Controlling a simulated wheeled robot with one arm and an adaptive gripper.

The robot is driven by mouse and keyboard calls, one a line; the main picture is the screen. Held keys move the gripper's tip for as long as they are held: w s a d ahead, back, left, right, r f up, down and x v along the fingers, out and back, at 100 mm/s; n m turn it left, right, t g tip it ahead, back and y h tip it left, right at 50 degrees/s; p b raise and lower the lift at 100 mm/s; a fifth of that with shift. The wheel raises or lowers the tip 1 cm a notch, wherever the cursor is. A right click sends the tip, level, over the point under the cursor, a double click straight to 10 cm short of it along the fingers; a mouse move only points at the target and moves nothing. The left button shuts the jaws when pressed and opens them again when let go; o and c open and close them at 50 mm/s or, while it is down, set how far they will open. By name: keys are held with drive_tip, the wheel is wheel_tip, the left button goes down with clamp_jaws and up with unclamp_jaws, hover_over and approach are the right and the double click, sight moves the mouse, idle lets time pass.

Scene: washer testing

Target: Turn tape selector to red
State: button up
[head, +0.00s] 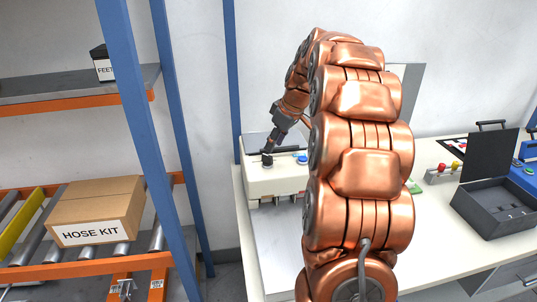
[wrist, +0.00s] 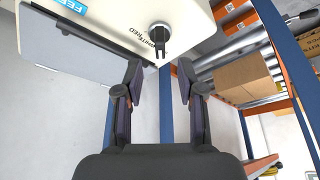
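The tape selector is a black knob (wrist: 160,36) with a short pointer, on a cream machine (wrist: 105,25). Lettering ending in "RED" runs beside it in the wrist view; the pointer's exact setting is hard to tell. The knob also shows in the head view (head: 267,159) on the machine's front left. My gripper (wrist: 159,78) is open and empty, its two dark fingers apart. The knob lies beyond the fingertips, in line with the gap, and appears untouched. In the head view my gripper (head: 270,149) is small, just above the knob, with fingertip detail unclear.
A shelf rack with a "HOSE KIT" box (head: 97,211) stands left. A black open case (head: 494,207) lies on the bench at right.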

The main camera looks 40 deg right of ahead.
sight(268, 156)
drive_tip(key=p+x, duration=0.1)
drive_tip(key=x, duration=0.5)
drive_tip(key=shift+c, duration=0.2)
clamp_jaws()
